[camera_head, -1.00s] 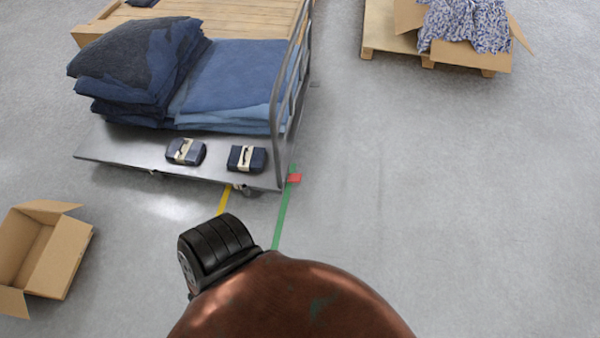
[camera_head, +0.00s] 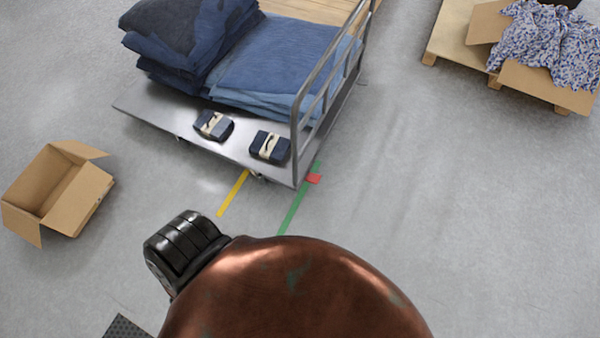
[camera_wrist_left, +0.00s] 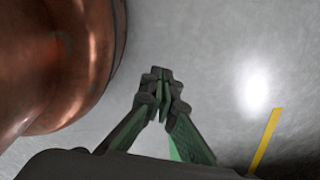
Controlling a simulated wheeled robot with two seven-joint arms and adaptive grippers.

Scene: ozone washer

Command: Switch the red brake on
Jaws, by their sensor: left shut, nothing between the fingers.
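The red brake (camera_head: 314,178) is a small red tab low at the near right corner of a grey metal cart (camera_head: 160,120), in the head view. It is small, and its on or off position cannot be told. My left gripper (camera_wrist_left: 160,76) shows in the left wrist view, shut and empty above the grey floor. The brake is not seen in that view, and my left gripper is not seen in the head view. My right gripper is in neither view.
The cart carries folded blue fabric (camera_head: 275,50) and two strapped bundles (camera_head: 213,125). A cardboard box (camera_head: 85,200) lies open at the left. A pallet (camera_head: 452,38) with a box of patterned cloth (camera_head: 550,45) stands back right. Floor right of the cart is clear.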

